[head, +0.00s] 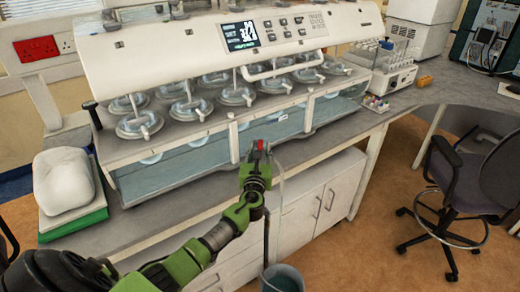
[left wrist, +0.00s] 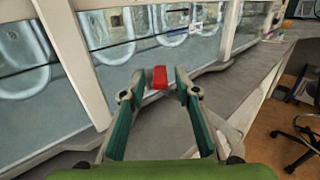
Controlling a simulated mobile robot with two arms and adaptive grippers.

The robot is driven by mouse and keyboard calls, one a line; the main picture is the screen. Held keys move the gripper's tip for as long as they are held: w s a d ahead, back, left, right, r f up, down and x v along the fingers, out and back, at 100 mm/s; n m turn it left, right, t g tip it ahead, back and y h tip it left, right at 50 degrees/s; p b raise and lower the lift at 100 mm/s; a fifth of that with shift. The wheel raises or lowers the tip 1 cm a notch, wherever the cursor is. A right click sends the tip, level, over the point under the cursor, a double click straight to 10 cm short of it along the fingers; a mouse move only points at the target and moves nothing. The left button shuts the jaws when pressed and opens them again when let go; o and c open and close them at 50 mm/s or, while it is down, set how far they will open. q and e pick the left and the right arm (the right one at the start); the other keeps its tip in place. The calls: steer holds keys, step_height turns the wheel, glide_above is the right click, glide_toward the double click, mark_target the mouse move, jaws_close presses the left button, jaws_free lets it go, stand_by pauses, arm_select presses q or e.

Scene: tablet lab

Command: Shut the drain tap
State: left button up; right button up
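The drain tap has a red handle (head: 260,145) at the front of the dissolution bath (head: 185,172), near the bench's front edge. The red handle also shows in the left wrist view (left wrist: 160,77), in the gap between my fingertips. My left gripper (head: 257,161) is right in front of the tap, and in the left wrist view (left wrist: 159,73) its two fingers stand apart on either side of the handle. I cannot tell whether a finger touches it. The tap's body is mostly hidden behind the gripper. My right gripper is in neither view.
A pale hose (head: 280,185) hangs beside my gripper above a bucket (head: 283,279) on the floor. White cupboards (head: 318,205) stand under the bench. A white object on a green block (head: 72,222) sits left, and an office chair (head: 470,185) stands right.

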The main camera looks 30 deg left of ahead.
arm_select(q)
jaws_close()
steer(key=shift+a+r+m+t+h, duration=0.1)
steer(key=shift+a+m+t+h, duration=0.15)
steer(key=shift+m+h, duration=0.25)
steer(key=shift+s+a+m+t+h+b, duration=0.2)
steer(key=shift+m+t+h+b, duration=0.35)
steer(key=shift+h, duration=0.55)
steer(key=m+h+b, duration=0.1)
steer(key=h+b, duration=0.1)
steer(key=b, duration=0.1)
steer(key=m+h+b, duration=0.2)
steer(key=b, duration=0.1)
steer(key=a+m+h+b, duration=0.1)
steer(key=h+b, duration=0.2)
steer(key=shift+f+m+t+b, duration=0.2)
steer(key=shift+m+t+b, duration=0.1)
steer(key=shift+m+b, duration=0.05)
steer(key=shift+r+m+h+b, duration=0.3)
steer(key=shift+h+b, duration=0.1)
steer(key=shift+b, duration=0.3)
steer(key=shift+a, duration=0.1)
